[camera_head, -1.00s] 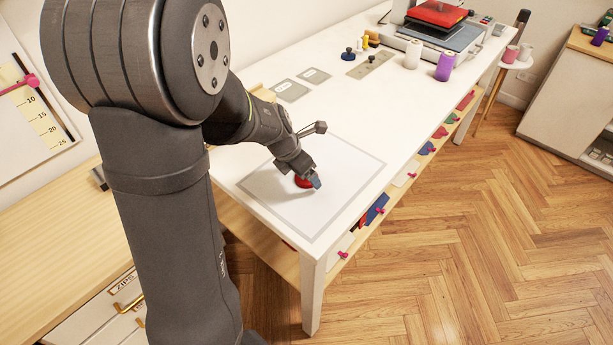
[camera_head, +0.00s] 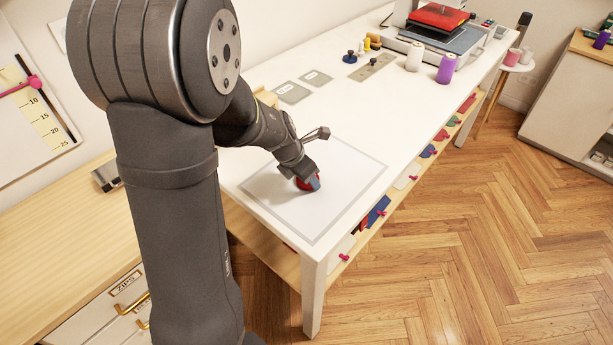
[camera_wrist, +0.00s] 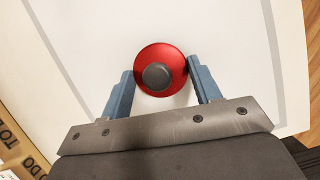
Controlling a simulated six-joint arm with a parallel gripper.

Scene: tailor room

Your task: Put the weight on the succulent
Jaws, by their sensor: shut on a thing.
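The weight is a round red disc (camera_wrist: 143,80) with a dark grey knob on top, and it also shows small in the head view (camera_head: 301,186). My gripper (camera_wrist: 160,76) has its two blue fingers on opposite sides of the red disc and is shut on it. In the head view my gripper (camera_head: 312,181) points down over the pale framed square on the white table. I cannot tell whether the weight touches the surface. I cannot make out a succulent in either view.
The framed square (camera_head: 340,200) is clear around my gripper.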

